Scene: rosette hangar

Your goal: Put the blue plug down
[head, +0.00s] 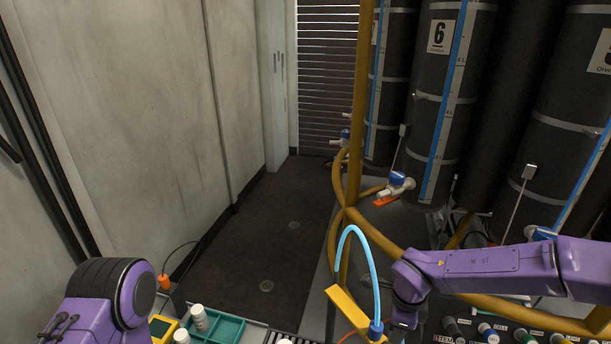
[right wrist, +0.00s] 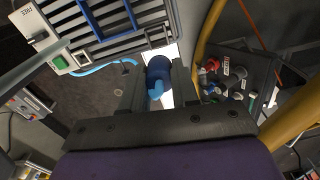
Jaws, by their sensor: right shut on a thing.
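The blue plug (head: 376,330) is at the bottom of the head view, at the end of a light blue hose (head: 352,231) that arches up and over to the left. In the right wrist view the plug (right wrist: 158,70) sits between the two fingers of my right gripper (right wrist: 160,88), which is shut on it. The wrist partly hides the right gripper in the head view. Whether the plug touches anything beneath it cannot be told. My left arm shows at the lower left of the head view; its gripper is out of view.
A yellow block (head: 347,314) stands just left of the plug. Yellow pipes (head: 354,120) rise and curve close behind my right arm. A knob panel (head: 500,330) lies below that arm. A teal tray (head: 228,330) with white bottles is left. A slatted grey unit (right wrist: 110,25) shows in the wrist view.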

